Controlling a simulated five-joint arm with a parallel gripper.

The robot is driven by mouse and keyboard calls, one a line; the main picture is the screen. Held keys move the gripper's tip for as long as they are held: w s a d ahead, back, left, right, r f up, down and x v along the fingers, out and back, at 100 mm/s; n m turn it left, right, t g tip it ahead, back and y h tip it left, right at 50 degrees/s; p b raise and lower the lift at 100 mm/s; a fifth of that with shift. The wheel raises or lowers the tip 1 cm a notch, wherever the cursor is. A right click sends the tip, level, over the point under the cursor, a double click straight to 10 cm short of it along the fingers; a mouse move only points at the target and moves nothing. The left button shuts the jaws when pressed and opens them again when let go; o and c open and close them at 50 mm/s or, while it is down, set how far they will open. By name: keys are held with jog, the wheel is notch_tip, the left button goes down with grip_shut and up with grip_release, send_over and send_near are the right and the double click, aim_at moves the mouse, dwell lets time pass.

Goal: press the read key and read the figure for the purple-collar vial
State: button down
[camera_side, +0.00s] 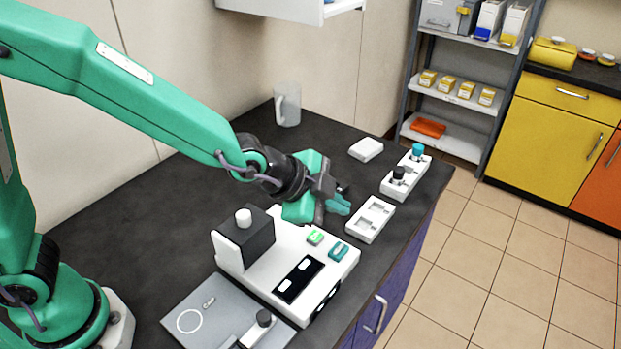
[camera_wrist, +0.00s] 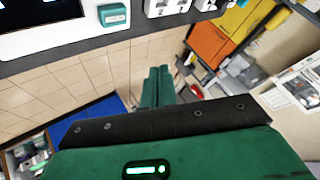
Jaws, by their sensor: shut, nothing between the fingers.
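A white instrument (camera_side: 262,268) stands on the dark bench, with a dark block and white knob on top. Its front has a dark display panel (camera_side: 299,279), whose figures are too small to read. A light green key (camera_side: 315,237) and a teal key (camera_side: 338,251) sit on its right part; the teal key also shows in the wrist view (camera_wrist: 112,15). I cannot tell which is the read key. My gripper (camera_side: 338,205) is shut and empty, above the bench behind the keys, touching neither. Its fingers show in the wrist view (camera_wrist: 158,86). No purple collar is discernible.
A white rack (camera_side: 383,188) holds a black-capped and a teal-capped vial; an empty white tray (camera_side: 370,222) is nearer. A grey plate (camera_side: 190,340) at the front bears a dark-capped vial (camera_side: 263,319). A white box (camera_side: 366,149) and clear jug (camera_side: 287,105) stand behind.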

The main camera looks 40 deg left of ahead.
aim_at(333, 251)
jog(key=shift+f, duration=0.2)
jog(key=shift+f, duration=4.2)
jog(key=shift+f, duration=0.1)
